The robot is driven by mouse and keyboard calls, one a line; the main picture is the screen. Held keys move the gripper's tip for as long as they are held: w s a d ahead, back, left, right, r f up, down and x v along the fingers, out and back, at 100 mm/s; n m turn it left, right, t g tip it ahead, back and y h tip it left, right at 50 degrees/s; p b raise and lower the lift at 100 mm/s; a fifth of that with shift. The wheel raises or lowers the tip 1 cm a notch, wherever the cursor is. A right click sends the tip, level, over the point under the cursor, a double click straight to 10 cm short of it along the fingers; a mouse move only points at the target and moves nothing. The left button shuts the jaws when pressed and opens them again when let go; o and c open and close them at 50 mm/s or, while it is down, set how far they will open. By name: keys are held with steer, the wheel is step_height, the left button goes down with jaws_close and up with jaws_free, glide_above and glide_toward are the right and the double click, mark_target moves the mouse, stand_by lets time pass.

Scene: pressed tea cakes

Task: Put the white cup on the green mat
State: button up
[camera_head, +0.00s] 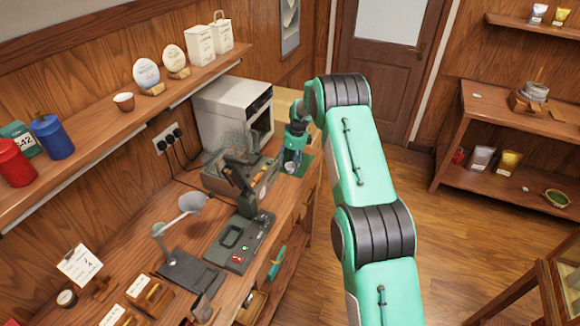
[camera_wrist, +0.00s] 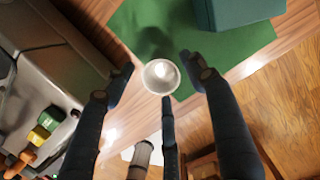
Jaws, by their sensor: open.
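The white cup (camera_wrist: 160,77) shows from above in the wrist view, over the near corner of the green mat (camera_wrist: 128,20). In the head view the cup (camera_head: 290,168) is a small pale shape below my gripper, and the green mat (camera_head: 305,160) is partly hidden by my arm. Whether the cup's base rests fully on the mat is hard to tell. My gripper (camera_wrist: 159,80) is open, with its dark fingers spread around the cup and apparent gaps between them and it.
A teal box (camera_wrist: 240,10) stands on the mat's far side. A grey machine (camera_head: 233,110) stands behind, and an open tray (camera_head: 238,178) lies left of the mat. The counter's edge is close on the right. A lamp (camera_head: 180,215) stands farther left.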

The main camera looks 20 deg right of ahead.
step_height(320, 180, up, 10)
steer(key=s+d, duration=0.1)
stand_by(0.4)
stand_by(0.5)
steer(key=s+a+r+n+t, duration=0.1)
steer(key=s+a+r+n, duration=0.3)
steer(key=s+r, duration=0.5)
steer(key=s+a+r+n+h, duration=0.1)
steer(key=s+a+r+n, duration=0.25)
steer(key=s+r, duration=0.6)
steer(key=s+a+r+n+t, duration=0.1)
steer(key=s+a+r+n, duration=0.35)
steer(key=r, duration=0.75)
steer(key=s+a+r+n+t, duration=0.1)
steer(key=s+a+r+n, duration=0.2)
steer(key=s, duration=0.6)
steer(key=s+r+n, duration=0.3)
steer(key=s+n, duration=0.1)
steer(key=s, duration=0.6)
steer(key=s+a+f+n+t, duration=0.1)
steer(key=s+n, duration=0.7)
steer(key=s, duration=1)
step_height(320, 180, down, 2)
steer(key=shift+a+f, duration=0.2)
steer(key=shift+a, duration=0.5)
